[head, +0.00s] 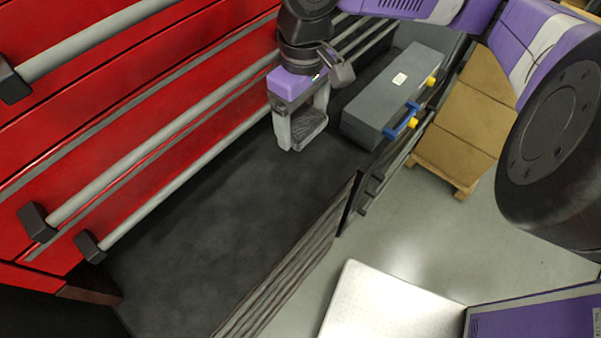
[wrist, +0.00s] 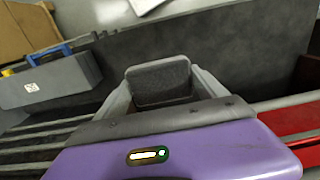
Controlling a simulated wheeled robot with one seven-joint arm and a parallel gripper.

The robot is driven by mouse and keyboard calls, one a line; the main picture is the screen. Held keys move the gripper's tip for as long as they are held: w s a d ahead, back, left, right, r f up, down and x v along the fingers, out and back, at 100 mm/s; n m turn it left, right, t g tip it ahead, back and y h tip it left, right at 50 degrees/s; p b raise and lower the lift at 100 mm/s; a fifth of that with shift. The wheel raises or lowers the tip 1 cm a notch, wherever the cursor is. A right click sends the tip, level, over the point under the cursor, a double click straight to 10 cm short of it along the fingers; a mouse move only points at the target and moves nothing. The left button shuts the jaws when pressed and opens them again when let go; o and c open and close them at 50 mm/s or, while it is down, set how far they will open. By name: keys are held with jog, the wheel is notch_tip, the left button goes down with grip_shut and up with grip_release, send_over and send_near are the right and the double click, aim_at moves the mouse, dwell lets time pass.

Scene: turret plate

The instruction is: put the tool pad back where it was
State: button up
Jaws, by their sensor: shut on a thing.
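The tool pad is a dark grey, roughly rectangular block. My gripper (head: 303,134) is shut on it, with a pale grey finger on either side. In the head view the tool pad (head: 310,126) hangs below the purple gripper body over the dark bench top (head: 185,225). In the wrist view the tool pad (wrist: 160,80) sits between the fingertips of my gripper (wrist: 160,95), and its broad face shows. The head view does not make clear whether a gap remains between the pad and the bench top.
A grey toolbox (head: 385,95) with a blue handle and yellow latches stands right of my gripper. Red drawers (head: 130,105) with long grey bar handles run along the left. Cardboard boxes (head: 465,115) stand on a pallet beyond. The near bench top is bare.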

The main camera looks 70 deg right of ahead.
aim_at(302, 182)
notch_tip(302, 182, down, 20)
jog(key=shift+r, duration=0.2)
jog(key=shift+f, duration=0.15)
dwell(0.3)
jog(key=o, duration=1.3)
jog(key=shift+c, duration=0.2)
